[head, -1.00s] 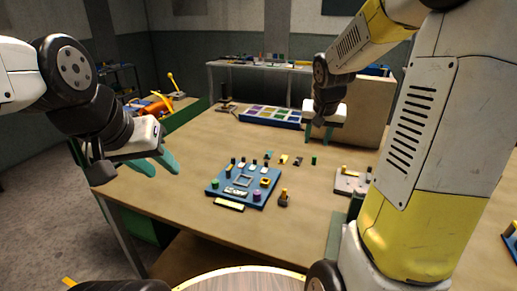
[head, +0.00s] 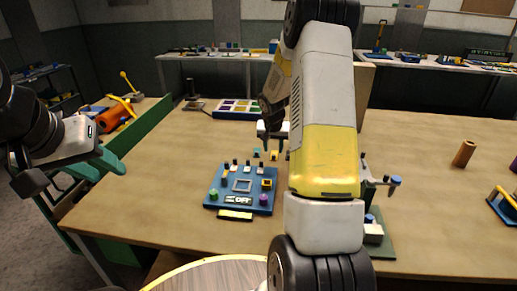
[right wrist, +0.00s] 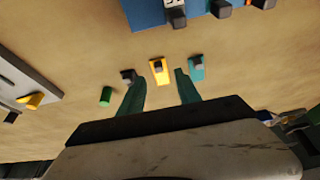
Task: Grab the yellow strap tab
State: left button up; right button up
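A small yellow tab with a dark-grey piece on it (right wrist: 159,71) lies on the table. In the right wrist view it sits just ahead of and between my right fingertips, apart from both. In the head view the yellow tab (head: 274,156) shows just below my right gripper (head: 272,138), partly beside my arm. My right gripper (right wrist: 160,84) is open and empty, pointing down over the table. My left gripper (head: 104,163) is open and empty, off the table's left edge.
A teal piece (right wrist: 196,68) and a black piece (right wrist: 129,77) flank the yellow tab closely. A green cylinder (right wrist: 105,96) lies left. A blue fixture board (head: 224,198) stands nearer me, and a tray of coloured squares (head: 238,108) behind.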

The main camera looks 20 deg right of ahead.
aim_at(274, 155)
jog(key=x, duration=0.4)
jog(key=shift+s+f, duration=0.1)
jog(key=shift+f, duration=0.15)
jog(key=shift+c, duration=0.4)
grip_shut()
